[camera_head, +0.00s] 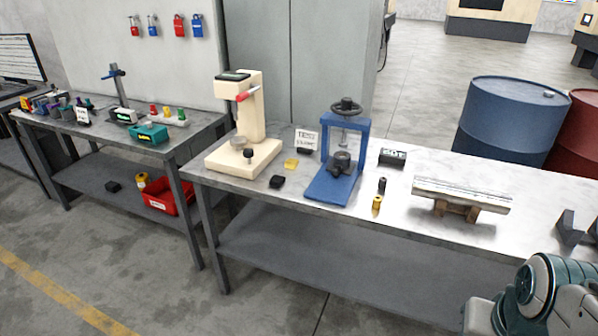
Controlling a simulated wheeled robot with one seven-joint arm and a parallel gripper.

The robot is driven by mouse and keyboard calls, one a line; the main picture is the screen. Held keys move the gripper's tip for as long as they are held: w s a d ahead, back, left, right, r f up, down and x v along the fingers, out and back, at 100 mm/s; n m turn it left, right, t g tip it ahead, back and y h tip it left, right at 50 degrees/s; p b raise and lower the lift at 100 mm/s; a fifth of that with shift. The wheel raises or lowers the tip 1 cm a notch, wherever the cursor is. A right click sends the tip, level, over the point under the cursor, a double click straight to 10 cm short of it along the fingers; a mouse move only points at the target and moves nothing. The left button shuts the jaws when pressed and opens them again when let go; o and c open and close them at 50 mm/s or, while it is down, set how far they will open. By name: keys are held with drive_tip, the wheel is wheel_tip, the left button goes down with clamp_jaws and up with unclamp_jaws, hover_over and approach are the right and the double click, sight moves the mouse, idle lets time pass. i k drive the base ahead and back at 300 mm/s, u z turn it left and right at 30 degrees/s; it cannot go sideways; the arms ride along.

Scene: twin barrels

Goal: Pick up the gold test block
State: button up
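The gold test block (291,163) is a small, flat yellow-gold square lying on the grey metal workbench (330,210). It lies between the cream hardness tester (237,130) and the blue press (337,165), just left of a small white sign (306,138) that seems to read "TEST BLOCK". Nothing covers it. A small black block (277,182) lies just in front of it. My gripper is not in view; only part of my teal and white arm shows at the bottom right, well apart from the block.
A small gold-and-black cylinder (377,203), a dark cylinder (382,185), a black labelled block (392,157) and a metal bar on wooden supports (461,194) stand to the right. A second bench (185,135) is at left. Blue (510,118) and red (577,135) barrels stand behind.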

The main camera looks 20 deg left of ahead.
sight(290, 163)
drive_tip(key=z, duration=0.05)
drive_tip(key=k, duration=0.5)
drive_tip(key=u, duration=1)
drive_tip(key=i, duration=0.85)
drive_tip(key=u, duration=0.6)
drive_tip(key=i, duration=1.05)
drive_tip(key=z, duration=0.55)
drive_tip(key=i, duration=0.55)
drive_tip(key=z, duration=0.4)
